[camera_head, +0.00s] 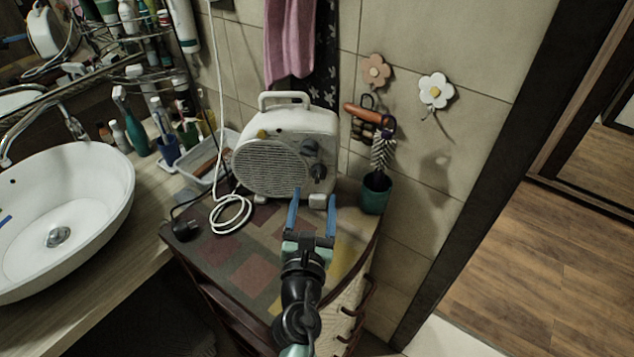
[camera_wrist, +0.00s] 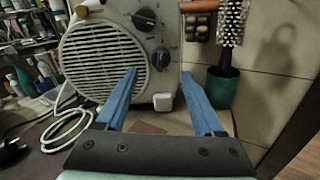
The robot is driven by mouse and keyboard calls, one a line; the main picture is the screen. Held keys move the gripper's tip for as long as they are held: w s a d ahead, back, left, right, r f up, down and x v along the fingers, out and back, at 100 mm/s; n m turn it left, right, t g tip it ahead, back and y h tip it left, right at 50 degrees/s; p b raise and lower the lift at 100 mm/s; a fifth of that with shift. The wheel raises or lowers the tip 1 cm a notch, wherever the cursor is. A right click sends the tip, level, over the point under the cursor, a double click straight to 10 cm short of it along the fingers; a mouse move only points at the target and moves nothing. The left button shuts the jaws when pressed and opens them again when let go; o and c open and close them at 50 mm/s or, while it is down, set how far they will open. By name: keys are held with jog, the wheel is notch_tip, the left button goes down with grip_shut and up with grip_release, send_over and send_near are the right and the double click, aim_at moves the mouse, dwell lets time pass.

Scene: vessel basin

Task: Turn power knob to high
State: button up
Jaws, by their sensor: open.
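A white fan heater (camera_head: 284,150) with a round grille and a top handle stands on the cabinet top. Two dark knobs sit one above the other on the right of its front: an upper knob (camera_head: 308,146) and a lower knob (camera_head: 318,172). In the wrist view the upper knob (camera_wrist: 144,19) and lower knob (camera_wrist: 160,59) show clearly. I cannot read which one is the power knob or its markings. My gripper (camera_head: 312,196) is open and empty, its blue fingers pointing at the heater. In the wrist view the fingertips (camera_wrist: 158,72) lie either side of and below the lower knob.
A green cup (camera_head: 375,194) with a brush stands right of the heater. A white cable (camera_head: 232,214) and black plug (camera_head: 184,230) lie left on the cabinet top. A sink (camera_head: 62,215) and toiletries are at the left. The patterned top (camera_head: 250,262) in front is clear.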

aim_at(318, 179)
jog(key=shift+w+d+b, duration=0.15)
jog(key=shift+w+b, duration=0.05)
jog(key=shift+w, duration=1.1)
jog(key=shift+w+d+b, duration=0.1)
jog(key=shift+w+b, duration=0.1)
jog(key=shift+w, duration=1.1)
grip_shut()
